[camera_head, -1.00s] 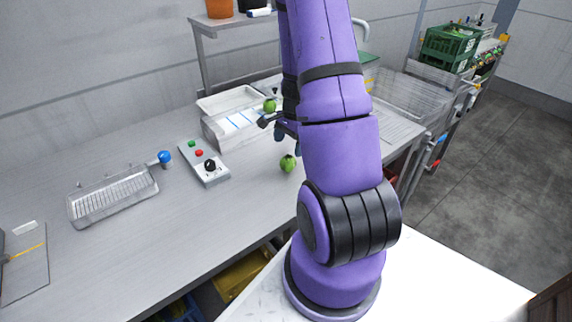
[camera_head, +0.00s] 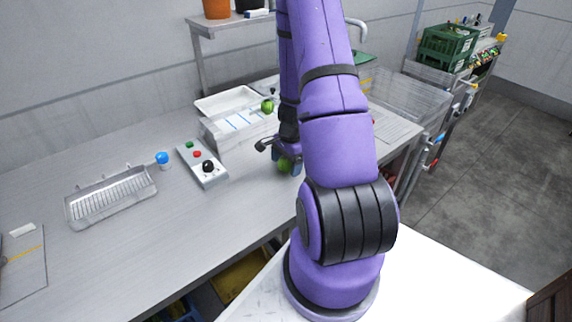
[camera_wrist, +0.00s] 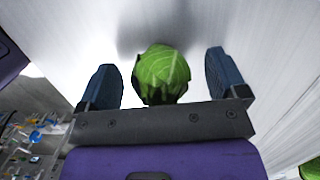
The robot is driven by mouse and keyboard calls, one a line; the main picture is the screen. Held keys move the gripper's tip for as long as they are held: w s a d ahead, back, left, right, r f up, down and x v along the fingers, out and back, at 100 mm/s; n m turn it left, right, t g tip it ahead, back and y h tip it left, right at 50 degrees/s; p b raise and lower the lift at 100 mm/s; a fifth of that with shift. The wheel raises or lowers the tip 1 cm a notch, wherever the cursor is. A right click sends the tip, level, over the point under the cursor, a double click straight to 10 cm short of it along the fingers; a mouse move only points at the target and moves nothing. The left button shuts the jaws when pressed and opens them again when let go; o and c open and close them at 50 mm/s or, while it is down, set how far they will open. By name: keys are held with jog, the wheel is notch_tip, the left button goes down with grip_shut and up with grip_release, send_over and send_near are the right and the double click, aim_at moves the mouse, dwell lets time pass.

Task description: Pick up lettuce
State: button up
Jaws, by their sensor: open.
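A green lettuce (camera_wrist: 162,72) lies between the two open fingers of my gripper (camera_wrist: 161,78) in the wrist view, with a gap on each side. In the head view this lettuce (camera_head: 284,165) is on the steel counter near its front edge, partly hidden by my gripper (camera_head: 287,160). A second green lettuce (camera_head: 267,106) sits at the white tray behind. Another green thing (camera_wrist: 311,168) shows at the lower right corner of the wrist view, cut off by the frame.
A control box (camera_head: 203,165) with buttons and a wire basket (camera_head: 110,198) stand left of my gripper. A white tray (camera_head: 232,103) is behind it. A green crate (camera_head: 447,47) stands far right.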

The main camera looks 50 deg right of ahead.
jog(key=c, duration=1)
jog(key=shift+r, duration=0.15)
